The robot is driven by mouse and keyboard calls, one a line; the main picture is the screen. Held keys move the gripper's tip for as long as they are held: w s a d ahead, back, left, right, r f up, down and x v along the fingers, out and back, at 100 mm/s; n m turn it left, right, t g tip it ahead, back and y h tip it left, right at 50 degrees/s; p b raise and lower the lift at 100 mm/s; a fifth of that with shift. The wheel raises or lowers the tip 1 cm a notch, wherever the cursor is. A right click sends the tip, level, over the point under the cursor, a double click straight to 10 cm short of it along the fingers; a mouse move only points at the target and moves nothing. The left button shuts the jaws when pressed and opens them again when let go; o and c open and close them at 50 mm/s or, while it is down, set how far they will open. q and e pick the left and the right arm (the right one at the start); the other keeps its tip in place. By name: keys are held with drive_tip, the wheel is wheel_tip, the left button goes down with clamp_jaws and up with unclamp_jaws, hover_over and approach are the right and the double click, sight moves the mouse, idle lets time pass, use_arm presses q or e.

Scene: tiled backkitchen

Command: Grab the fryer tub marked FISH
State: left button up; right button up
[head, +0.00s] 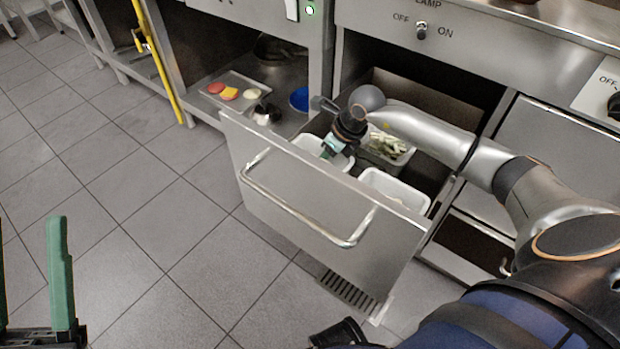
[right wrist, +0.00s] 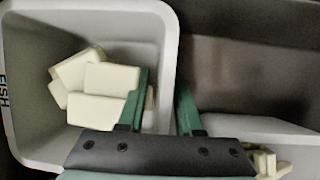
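The white tub with FISH lettering on its wall (right wrist: 20,130) holds pale blocks in the right wrist view. In the head view this appears to be the tub (head: 308,143) inside the open drawer, partly hidden by my right arm. My right gripper (head: 330,150) points down over it. In the right wrist view its green fingers (right wrist: 163,95) are apart, one inside the tub and one outside, with the tub's wall between them. A gap shows, so they do not look closed on it. My left gripper (head: 32,250) is open and empty at the lower left.
The drawer front (head: 300,210) with its bar handle stands pulled out. A tub of greenish pieces (head: 390,148) and another white tub (head: 395,188) are in the drawer. A tray with coloured items (head: 235,90) and a blue object (head: 299,99) lie on the shelf behind. Floor at left is clear.

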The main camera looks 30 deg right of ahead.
clamp_jaws()
idle(1.2)
